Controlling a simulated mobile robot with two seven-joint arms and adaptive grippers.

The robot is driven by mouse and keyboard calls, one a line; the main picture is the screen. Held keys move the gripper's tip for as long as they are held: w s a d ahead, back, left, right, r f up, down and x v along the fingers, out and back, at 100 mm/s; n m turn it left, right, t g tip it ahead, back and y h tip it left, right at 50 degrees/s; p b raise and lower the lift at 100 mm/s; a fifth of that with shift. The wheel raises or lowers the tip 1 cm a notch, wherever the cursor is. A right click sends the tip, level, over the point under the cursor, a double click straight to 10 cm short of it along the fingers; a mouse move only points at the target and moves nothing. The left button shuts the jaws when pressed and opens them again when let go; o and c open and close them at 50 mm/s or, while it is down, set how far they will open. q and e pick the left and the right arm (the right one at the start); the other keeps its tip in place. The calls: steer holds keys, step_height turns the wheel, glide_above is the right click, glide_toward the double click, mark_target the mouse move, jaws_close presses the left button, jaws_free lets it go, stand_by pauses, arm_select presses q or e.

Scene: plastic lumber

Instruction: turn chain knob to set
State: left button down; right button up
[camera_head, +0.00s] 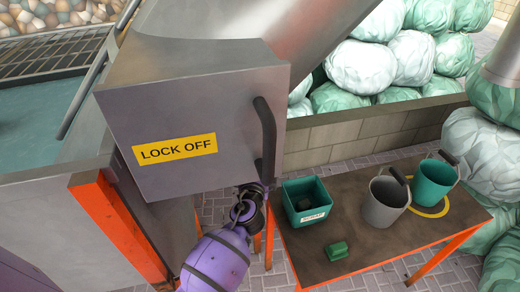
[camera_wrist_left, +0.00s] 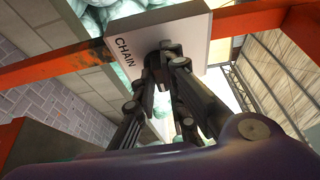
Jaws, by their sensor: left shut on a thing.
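In the left wrist view a pale panel (camera_wrist_left: 130,42) marked CHAIN stands in front of my left gripper (camera_wrist_left: 170,65). A dark knob (camera_wrist_left: 168,46) sits on this panel. My gripper's dark fingers are closed on it, and they hide most of it. Its pointer and any set mark cannot be made out. In the head view my left gripper (camera_head: 247,203) is just below the lower right corner of a grey metal housing (camera_head: 200,105); the knob and CHAIN panel do not show there. My right gripper is in neither view.
The housing has a yellow LOCK OFF label (camera_head: 175,150) and a dark handle (camera_head: 266,140) above my gripper. To the right, a table (camera_head: 370,245) bears a green bin (camera_head: 306,203), a green block (camera_head: 338,250), a grey bucket (camera_head: 384,203) and a teal bucket (camera_head: 433,183).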

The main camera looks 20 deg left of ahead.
arm_select(q)
steer(key=c, duration=1.8)
jaws_free()
steer(key=v, duration=1.2)
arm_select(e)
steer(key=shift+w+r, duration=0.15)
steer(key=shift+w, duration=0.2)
